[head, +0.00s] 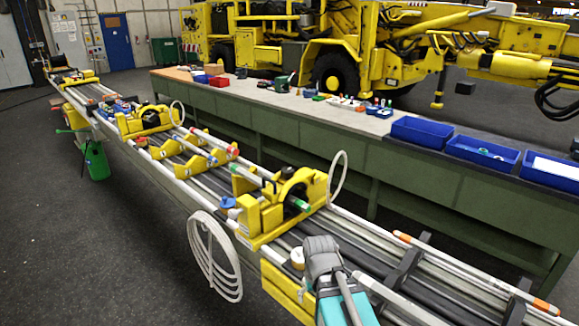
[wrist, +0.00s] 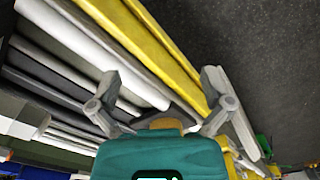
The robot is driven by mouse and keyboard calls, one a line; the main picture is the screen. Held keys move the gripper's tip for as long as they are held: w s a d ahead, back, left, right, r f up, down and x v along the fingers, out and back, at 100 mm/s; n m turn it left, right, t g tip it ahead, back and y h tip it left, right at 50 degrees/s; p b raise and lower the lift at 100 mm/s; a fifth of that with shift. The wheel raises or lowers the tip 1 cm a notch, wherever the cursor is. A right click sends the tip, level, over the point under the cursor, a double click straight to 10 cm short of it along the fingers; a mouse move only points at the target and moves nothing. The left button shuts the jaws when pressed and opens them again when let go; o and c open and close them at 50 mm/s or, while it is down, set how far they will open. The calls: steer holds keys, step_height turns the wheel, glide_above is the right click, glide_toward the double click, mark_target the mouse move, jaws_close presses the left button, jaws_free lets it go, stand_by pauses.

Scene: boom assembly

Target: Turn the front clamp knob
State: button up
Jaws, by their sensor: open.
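The front yellow clamp (head: 270,208) sits on the boom rails in the middle of the head view, with a dark round opening in its upper part. A small blue knob-like part (head: 229,202) shows at its left side; I cannot tell for certain that it is the clamp knob. My gripper (head: 321,248) is in front of the clamp and to its right, over the rails, apart from the blue part. In the wrist view my gripper (wrist: 160,84) has its two grey fingers spread wide, with nothing held between them. The blue part is not clearly visible there.
White and dark boom rails (wrist: 75,40) run below my gripper, beside a yellow beam (wrist: 150,40). A coiled white hose (head: 213,255) hangs at the boom's left side. A green workbench (head: 420,175) with blue bins stands right.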

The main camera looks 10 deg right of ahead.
step_height(320, 180, up, 6)
steer(key=w+f+p, duration=0.1)
steer(key=w+p, duration=0.1)
steer(key=p, duration=0.2)
steer(key=n+t+y+p, duration=0.2)
steer(key=n+y+p, duration=0.3)
steer(key=n+y, duration=0.95)
glide_toward(289, 169)
steer(key=d+r, duration=0.1)
steer(key=d+r+n+h, duration=0.1)
steer(key=shift+s+d+n, duration=0.25)
steer(key=shift+s, duration=0.1)
steer(key=shift+a, duration=0.15)
steer(key=b+x, duration=0.4)
steer(key=x, duration=0.7)
steer(key=shift+a+f+b, duration=0.25)
steer(key=shift+f+b, duration=0.05)
steer(key=shift+b+x, duration=0.3)
steer(key=shift+x, duration=0.65)
